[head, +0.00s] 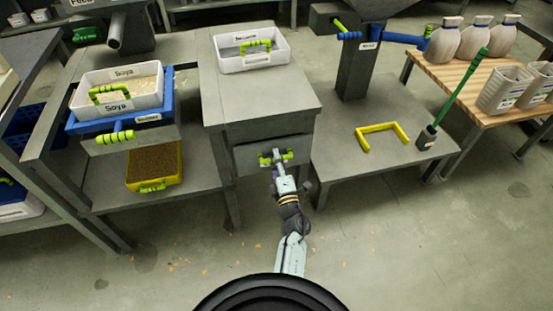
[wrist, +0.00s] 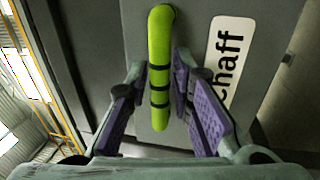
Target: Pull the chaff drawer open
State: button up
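The chaff drawer (head: 255,156) is a grey front set in the grey cabinet in the middle, and it looks closed. Its bright green bar handle (head: 288,156) is partly covered by my gripper (head: 277,163). In the wrist view the green handle (wrist: 160,60) has dark bands and stands beside a white label reading "chaff" (wrist: 227,65) on the drawer front (wrist: 195,30). My gripper (wrist: 160,85) has one purple-padded finger on each side of the handle.
A white bin with a green handle (head: 253,62) stands on the cabinet. At left are a Soya bin (head: 118,108) and a yellow tray (head: 154,185). At right a yellow U-shaped bar (head: 363,147) lies on a low bench (head: 340,185). Open floor (head: 400,250) lies in front.

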jog(key=shift+c, duration=0.6)
grip_shut()
jog(key=shift+s, duration=0.15)
